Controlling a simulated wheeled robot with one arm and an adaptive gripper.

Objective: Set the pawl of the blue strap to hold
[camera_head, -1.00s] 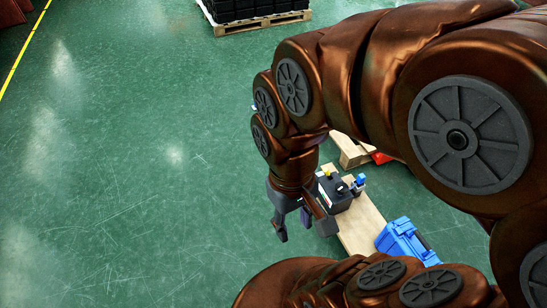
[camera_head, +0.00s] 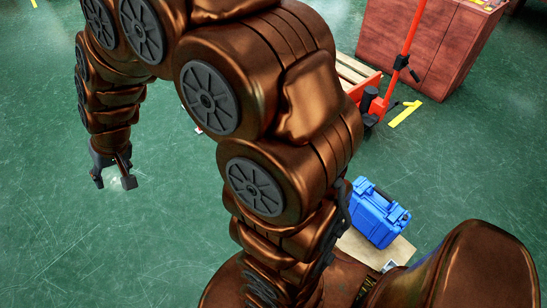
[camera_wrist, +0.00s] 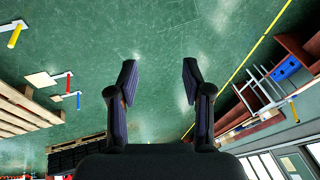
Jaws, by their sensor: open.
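I cannot make out the blue strap or its pawl in either view. My gripper (camera_head: 112,180) hangs at the left in the head view, over open green floor. In the wrist view my gripper (camera_wrist: 160,70) shows two dark fingers spread apart with nothing between them. A small blue-handled piece (camera_wrist: 69,97) lies beside a pale plate at the left of the wrist view; it is too small to tell what it is.
A blue case (camera_head: 378,212) sits on a wooden board, partly behind my arm. A red pallet jack (camera_head: 403,55) stands near a red-brown cabinet (camera_head: 430,40). Wooden pallets (camera_wrist: 22,112) and a dark stack (camera_wrist: 80,155) show at left in the wrist view. Floor around my gripper is clear.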

